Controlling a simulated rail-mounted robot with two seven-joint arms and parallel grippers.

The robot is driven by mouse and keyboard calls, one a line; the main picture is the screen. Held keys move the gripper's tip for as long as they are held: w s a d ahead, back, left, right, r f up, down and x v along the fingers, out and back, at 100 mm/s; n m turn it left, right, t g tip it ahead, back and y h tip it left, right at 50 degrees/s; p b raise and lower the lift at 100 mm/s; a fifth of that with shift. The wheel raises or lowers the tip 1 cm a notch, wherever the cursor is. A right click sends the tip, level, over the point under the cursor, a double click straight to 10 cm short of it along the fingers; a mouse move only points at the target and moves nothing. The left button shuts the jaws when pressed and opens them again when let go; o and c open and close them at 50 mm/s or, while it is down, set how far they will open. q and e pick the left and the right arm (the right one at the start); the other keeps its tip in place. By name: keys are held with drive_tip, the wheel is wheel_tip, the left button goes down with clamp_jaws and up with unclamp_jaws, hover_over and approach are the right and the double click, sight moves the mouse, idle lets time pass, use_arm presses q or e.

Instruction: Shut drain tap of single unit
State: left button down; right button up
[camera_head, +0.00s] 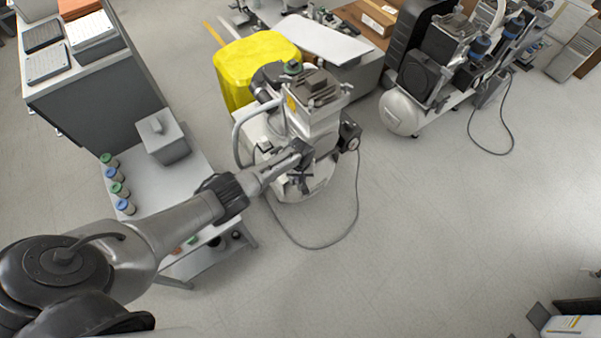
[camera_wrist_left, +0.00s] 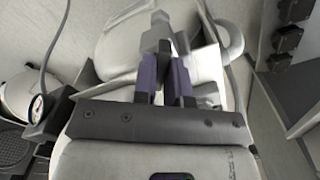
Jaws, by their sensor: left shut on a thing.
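The single unit (camera_head: 312,112) is a compressor with a pale body, standing on the floor at the middle of the head view. Its pale tank also shows in the wrist view (camera_wrist_left: 122,45). My left gripper (camera_head: 304,168) reaches in from the left against the front of the unit. In the wrist view my left gripper's dark purple fingers (camera_wrist_left: 163,66) are close together, shut on a small grey part at the tank, which appears to be the drain tap (camera_wrist_left: 157,36). The fingers hide much of the tap, so its handle angle cannot be told. My right gripper is out of view.
A yellow bin (camera_head: 250,60) stands behind the unit. A low white table (camera_head: 150,185) with a grey box (camera_head: 163,138) and several small jars is at left. A twin compressor (camera_head: 425,85) stands at right. The floor in front is clear.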

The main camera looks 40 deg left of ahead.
use_arm(q)
drive_tip(key=m, duration=0.5)
drive_tip(key=shift+m, duration=0.3)
drive_tip(key=m, duration=0.4)
drive_tip(key=shift+m, duration=0.7)
drive_tip(key=c, duration=1.2)
unclamp_jaws()
drive_tip(key=shift+o, duration=0.2)
